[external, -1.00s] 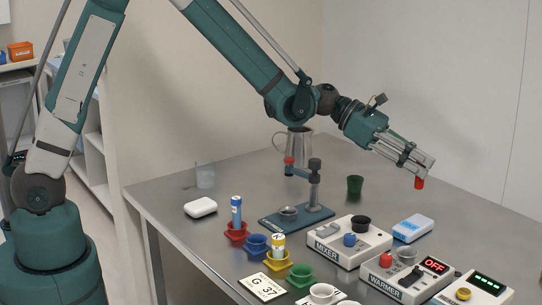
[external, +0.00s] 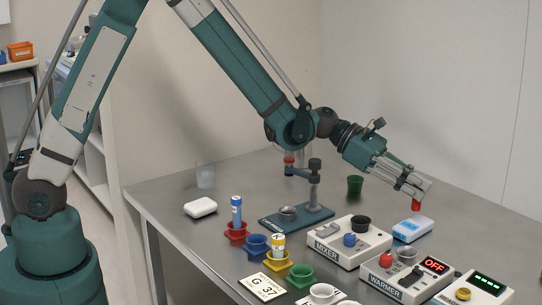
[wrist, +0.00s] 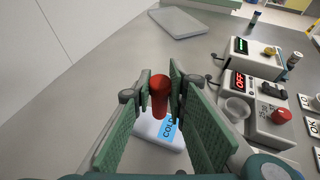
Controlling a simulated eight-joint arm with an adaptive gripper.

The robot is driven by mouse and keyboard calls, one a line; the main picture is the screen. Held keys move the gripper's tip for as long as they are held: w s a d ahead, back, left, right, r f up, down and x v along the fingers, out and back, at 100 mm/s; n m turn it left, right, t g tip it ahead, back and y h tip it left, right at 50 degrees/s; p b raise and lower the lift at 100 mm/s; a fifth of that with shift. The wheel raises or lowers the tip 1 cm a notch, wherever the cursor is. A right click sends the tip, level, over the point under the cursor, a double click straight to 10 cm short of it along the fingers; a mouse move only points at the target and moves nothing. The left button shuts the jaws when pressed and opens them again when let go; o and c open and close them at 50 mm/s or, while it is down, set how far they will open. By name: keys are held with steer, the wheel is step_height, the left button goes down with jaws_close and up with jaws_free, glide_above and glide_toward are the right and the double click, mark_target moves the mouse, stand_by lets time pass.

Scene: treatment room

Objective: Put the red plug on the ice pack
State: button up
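The red plug (external: 416,206) is held upright between the fingertips of my gripper (external: 424,191). It hangs over the far right part of the ice pack (external: 408,231), a white block with a light-blue label. In the external view the plug's lower end is at or just above the pack's top; I cannot tell if they touch. In the wrist view the red plug (wrist: 159,97) sits between the green fingers, with the ice pack (wrist: 148,128) below it, partly hidden by the plug and fingers.
The mixer (external: 343,247) and the warmer (external: 402,280), which reads OFF, stand in front of the ice pack. A dark green cup (external: 355,186) and a press stand (external: 312,205) are to the left.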

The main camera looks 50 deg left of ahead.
mark_target(416, 210)
steer(key=shift+f+b, duration=0.5)
steer(key=shift+f, duration=1.4)
steer(key=shift+f, duration=0.15)
steer(key=o, duration=0.6)
steer(key=shift+a+r, duration=0.1)
steer(key=shift+r, duration=0.2)
steer(key=p+v, duration=0.2)
steer(key=v, duration=0.9)
steer(key=shift+s+a, duration=0.2)
steer(key=shift+a, duration=0.15)
steer(key=shift+r, duration=0.1)
